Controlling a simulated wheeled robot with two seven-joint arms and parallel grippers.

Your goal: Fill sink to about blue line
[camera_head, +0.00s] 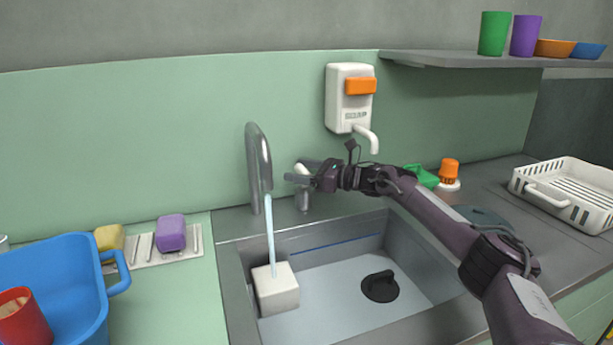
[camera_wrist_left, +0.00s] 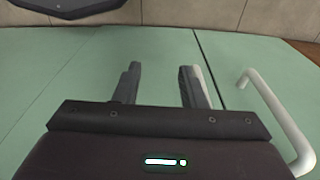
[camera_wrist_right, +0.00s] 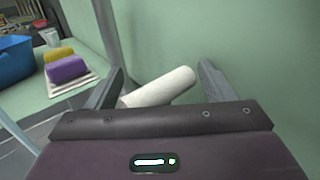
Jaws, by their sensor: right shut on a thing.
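The grey sink (camera_head: 340,318) has a blue line (camera_head: 335,242) along its back wall. Water (camera_head: 270,235) runs from the curved metal faucet (camera_head: 253,175) onto a white block (camera_head: 276,288) in the left of the sink. A black drain piece (camera_head: 380,287) lies on the sink floor. I cannot tell how deep the water is. My right gripper (camera_head: 300,180) is shut on the white tap handle (camera_wrist_right: 160,88), right of the spout; the handle lies tilted between its fingers. My left gripper (camera_wrist_left: 160,84) is open and empty above green cabinet fronts, outside the head view.
A blue bin (camera_head: 60,285) with a red cup, a yellow sponge (camera_head: 110,238) and a purple sponge (camera_head: 171,233) are at left. A soap dispenser (camera_head: 349,100) hangs above the tap. An orange-topped brush (camera_head: 449,172) and a white dish rack (camera_head: 570,190) are at right.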

